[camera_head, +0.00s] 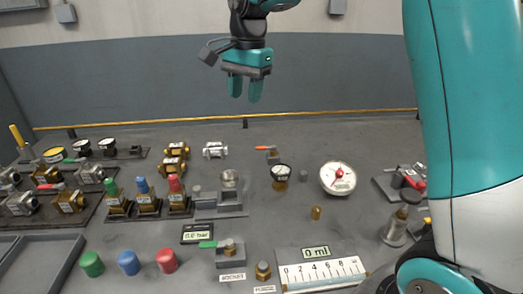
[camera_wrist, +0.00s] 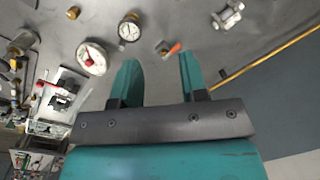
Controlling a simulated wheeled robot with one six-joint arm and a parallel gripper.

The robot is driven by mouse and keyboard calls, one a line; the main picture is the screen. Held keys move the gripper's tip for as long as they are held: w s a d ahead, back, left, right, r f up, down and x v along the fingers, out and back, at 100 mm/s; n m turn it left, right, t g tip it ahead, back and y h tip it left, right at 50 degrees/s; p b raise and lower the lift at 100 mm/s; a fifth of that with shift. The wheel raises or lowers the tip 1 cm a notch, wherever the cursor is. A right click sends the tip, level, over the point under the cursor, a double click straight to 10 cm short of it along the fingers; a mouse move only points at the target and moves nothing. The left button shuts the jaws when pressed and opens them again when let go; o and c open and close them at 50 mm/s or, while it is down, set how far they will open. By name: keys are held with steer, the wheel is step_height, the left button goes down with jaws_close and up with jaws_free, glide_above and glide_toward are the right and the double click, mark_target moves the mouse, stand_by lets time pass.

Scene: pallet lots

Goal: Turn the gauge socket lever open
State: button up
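A small fitting with a green lever (camera_head: 207,244) stands at the front centre of the bench, its lever pointing left. A second small fitting with an orange lever (camera_head: 265,147) sits farther back; it also shows in the wrist view (camera_wrist: 175,48). I cannot tell for sure which one is the gauge socket. A small brass-based gauge (camera_head: 281,172) and a larger white gauge (camera_head: 338,178) stand near the orange-lever fitting. My gripper (camera_head: 245,97) hangs above the back of the bench, fingers apart and empty, touching nothing. The wrist view shows its two fingers (camera_wrist: 158,65) with a gap between.
Red, blue and green caps (camera_head: 128,262) stand front left, with coloured-top valves (camera_head: 147,197) behind them. A grey stepped block (camera_head: 220,205) stands left of centre. A ruler-marked scale (camera_head: 323,273) lies in front. A yellow edge strip (camera_head: 300,114) runs along the back wall.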

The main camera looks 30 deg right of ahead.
mark_target(261, 147)
steer(key=w+d+f+m+b, duration=0.2)
steer(key=w+d+f+m, duration=0.2)
steer(key=w+d+m, duration=0.6)
steer(key=shift+m+h, duration=0.3)
steer(key=shift+m, duration=0.1)
steer(key=f, duration=1.1)
steer(key=a+f, duration=0.1)
steer(key=f, duration=0.4)
steer(key=shift+s+f+b, duration=0.3)
steer(key=shift+s+b, duration=0.05)
steer(key=shift+c, duration=0.5)
jaws_close()
